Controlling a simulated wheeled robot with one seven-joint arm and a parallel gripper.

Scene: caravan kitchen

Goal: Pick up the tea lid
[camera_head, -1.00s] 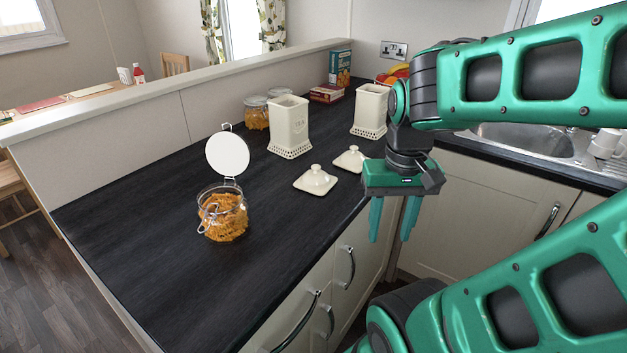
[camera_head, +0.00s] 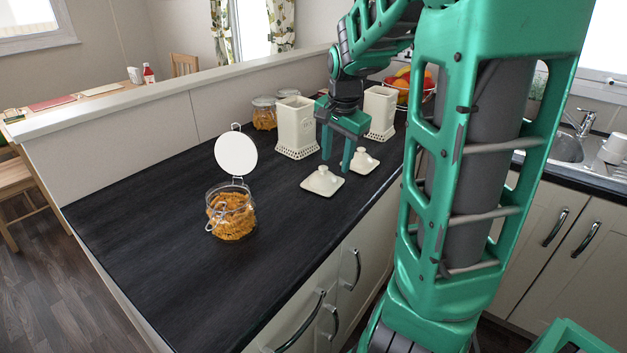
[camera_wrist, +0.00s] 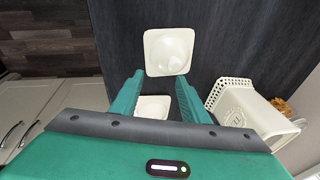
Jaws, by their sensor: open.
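Two cream square lids with knobs lie on the dark counter: a left lid (camera_head: 322,181) and a right lid (camera_head: 363,161). I cannot tell from their look which is the tea lid. A cream canister (camera_head: 295,128), with small lettering that may read TEA, stands open behind the left lid. My gripper (camera_head: 337,163) is open and empty, pointing down above the counter near both lids. In the wrist view, one lid (camera_wrist: 168,52) lies just beyond my fingertips. The other lid (camera_wrist: 152,107) shows between my fingers, partly hidden by my gripper body.
A second cream canister (camera_head: 380,112) stands right of my gripper. An open glass jar of pasta (camera_head: 231,214) with its lid raised stands at the left front. Another jar (camera_head: 264,113) and a fruit bowl (camera_head: 402,86) are at the back. The counter's front left is clear.

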